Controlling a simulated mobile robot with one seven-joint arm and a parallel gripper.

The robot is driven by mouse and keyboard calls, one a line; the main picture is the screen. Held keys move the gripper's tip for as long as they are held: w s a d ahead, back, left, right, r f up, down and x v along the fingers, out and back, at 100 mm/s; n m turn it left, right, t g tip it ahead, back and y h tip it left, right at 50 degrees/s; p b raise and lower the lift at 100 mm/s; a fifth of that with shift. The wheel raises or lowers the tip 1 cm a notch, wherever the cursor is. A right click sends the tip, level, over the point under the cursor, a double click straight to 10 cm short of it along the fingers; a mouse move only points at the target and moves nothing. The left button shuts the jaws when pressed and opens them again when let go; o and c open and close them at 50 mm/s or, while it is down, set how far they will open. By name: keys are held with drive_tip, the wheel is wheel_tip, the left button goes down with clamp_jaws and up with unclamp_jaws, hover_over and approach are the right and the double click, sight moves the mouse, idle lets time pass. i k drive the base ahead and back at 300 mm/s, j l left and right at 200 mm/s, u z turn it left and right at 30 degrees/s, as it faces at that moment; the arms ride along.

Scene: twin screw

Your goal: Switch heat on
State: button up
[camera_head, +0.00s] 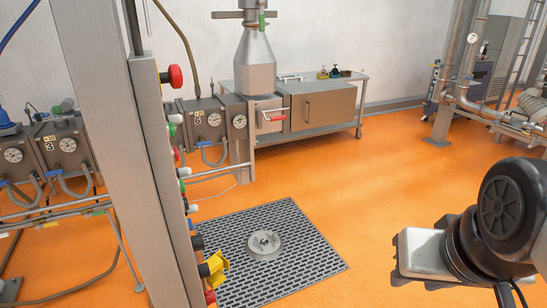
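A tall grey control column (140,170) stands at the left. Its side panel is seen nearly edge-on, so the heat switch cannot be told apart and no labels are readable. The column carries a red mushroom button (175,76) near the top and a yellow knob-like part (215,266) near the bottom. Several small red, green, white and black controls lie between them. Part of my arm, with a black round joint and a metal block, shows at the lower right, well apart from the column. No gripper fingers are visible.
A perforated floor grate (310,265) with a round drain (264,245) lies right of the column. Gauge boxes (62,145) and hoses stand behind it at left. A metal hopper (255,62) and bench (320,105) stand at the back. The orange floor (370,180) is clear in the middle.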

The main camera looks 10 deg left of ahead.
sight(197, 240)
drive_tip(key=i+u, duration=0.15)
drive_tip(key=u, duration=0.25)
drive_tip(key=i+u, duration=0.15)
drive_tip(key=u, duration=0.3)
drive_tip(key=i+l+u, duration=0.1)
drive_tip(key=u, duration=0.3)
drive_tip(key=i+l+u, duration=0.15)
drive_tip(key=u, duration=0.25)
drive_tip(key=i+l+u, duration=0.1)
drive_tip(key=l+u, duration=0.45)
drive_tip(key=i+l+z, duration=0.2)
drive_tip(key=z, duration=0.15)
